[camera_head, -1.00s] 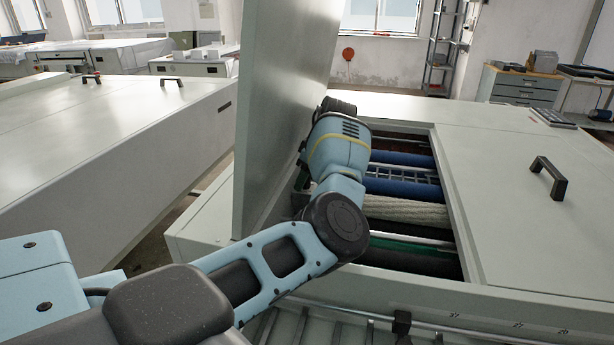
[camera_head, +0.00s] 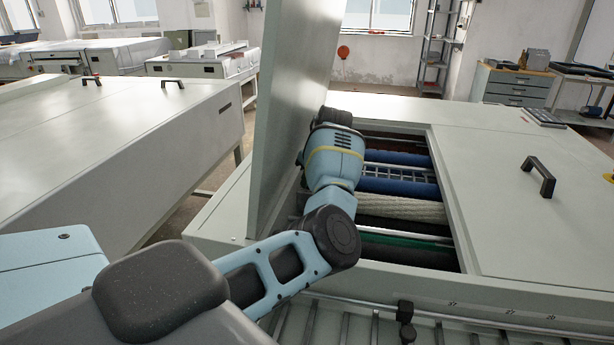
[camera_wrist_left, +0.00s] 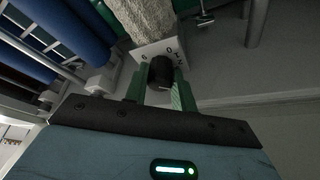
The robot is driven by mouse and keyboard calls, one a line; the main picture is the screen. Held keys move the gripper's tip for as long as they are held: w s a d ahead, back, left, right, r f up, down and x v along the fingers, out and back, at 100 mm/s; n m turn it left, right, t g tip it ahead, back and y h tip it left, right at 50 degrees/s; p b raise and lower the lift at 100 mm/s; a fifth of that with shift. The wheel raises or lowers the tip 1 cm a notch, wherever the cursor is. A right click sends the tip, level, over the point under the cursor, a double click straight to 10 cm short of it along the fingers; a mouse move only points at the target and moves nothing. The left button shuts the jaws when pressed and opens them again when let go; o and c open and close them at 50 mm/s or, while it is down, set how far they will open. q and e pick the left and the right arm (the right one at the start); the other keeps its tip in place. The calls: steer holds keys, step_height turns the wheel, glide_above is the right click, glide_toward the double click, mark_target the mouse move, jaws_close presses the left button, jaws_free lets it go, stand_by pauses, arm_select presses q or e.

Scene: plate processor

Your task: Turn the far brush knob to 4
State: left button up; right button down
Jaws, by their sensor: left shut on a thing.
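My left gripper (camera_wrist_left: 160,88) is shut on a black knob (camera_wrist_left: 160,71) in the left wrist view, with one green finger on each side of it. Behind the knob is a pale dial plate (camera_wrist_left: 145,52) with dark marks; a 0 or 6 shows, but the setting cannot be read. A pale textured brush roller (camera_wrist_left: 145,18) ends right by the plate. In the head view my left arm reaches into the left side of the open processor (camera_head: 560,215), and its gripper and the knob are hidden behind the wrist. My right gripper is not in view.
A raised lid (camera_head: 290,110) stands upright just left of my left arm. Blue rollers (camera_head: 400,188) and a pale roller (camera_head: 405,208) lie in the opening. A closed cover with a black handle (camera_head: 540,178) is at the right. Another machine (camera_head: 110,140) stands at the left.

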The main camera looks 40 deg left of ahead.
arm_select(q)
steer(key=shift+r, duration=0.1)
steer(key=o, duration=1)
